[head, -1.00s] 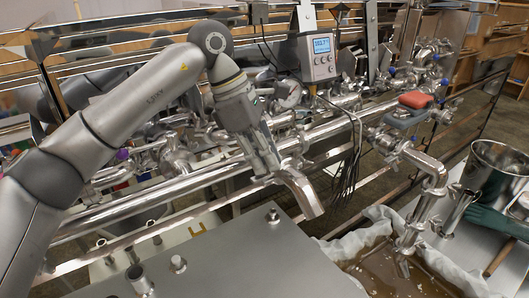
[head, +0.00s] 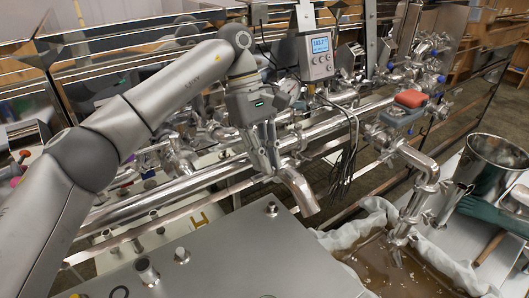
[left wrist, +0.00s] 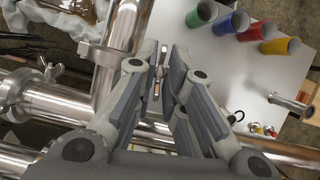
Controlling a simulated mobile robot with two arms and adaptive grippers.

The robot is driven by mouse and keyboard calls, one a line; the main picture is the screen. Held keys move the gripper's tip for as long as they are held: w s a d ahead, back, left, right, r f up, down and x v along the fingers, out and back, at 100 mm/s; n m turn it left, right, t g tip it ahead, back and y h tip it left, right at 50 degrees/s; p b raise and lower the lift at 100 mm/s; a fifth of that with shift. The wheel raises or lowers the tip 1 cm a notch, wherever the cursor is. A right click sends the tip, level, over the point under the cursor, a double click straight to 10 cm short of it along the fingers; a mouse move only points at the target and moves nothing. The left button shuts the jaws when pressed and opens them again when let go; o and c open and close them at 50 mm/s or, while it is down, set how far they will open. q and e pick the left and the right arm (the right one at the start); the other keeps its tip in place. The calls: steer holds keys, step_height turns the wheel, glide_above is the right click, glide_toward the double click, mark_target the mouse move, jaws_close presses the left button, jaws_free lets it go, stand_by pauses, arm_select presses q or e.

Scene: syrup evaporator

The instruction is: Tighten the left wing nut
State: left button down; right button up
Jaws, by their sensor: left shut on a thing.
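My left gripper (head: 268,152) reaches down to the steel pipe just behind the down-bent spout (head: 297,188). In the left wrist view its fingers (left wrist: 163,65) are shut on a small metal wing nut (left wrist: 158,75), which shows as a thin upright piece between the fingertips. In the head view the gripper hides that wing nut. Another wing nut (left wrist: 47,69) sticks out from a pipe clamp at the left of the wrist view, apart from the fingers. My right gripper is in neither view.
A display box (head: 317,54) with hanging black cables stands behind the pipe. A red-handled valve (head: 411,100) and a syrup-filled, cloth-lined tub (head: 343,239) are to the right. A steel bucket (head: 493,165) stands further right. Coloured cups (left wrist: 280,46) lie on a pale surface.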

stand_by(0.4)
arm_select(q)
steer(key=c, duration=1.6)
jaws_free()
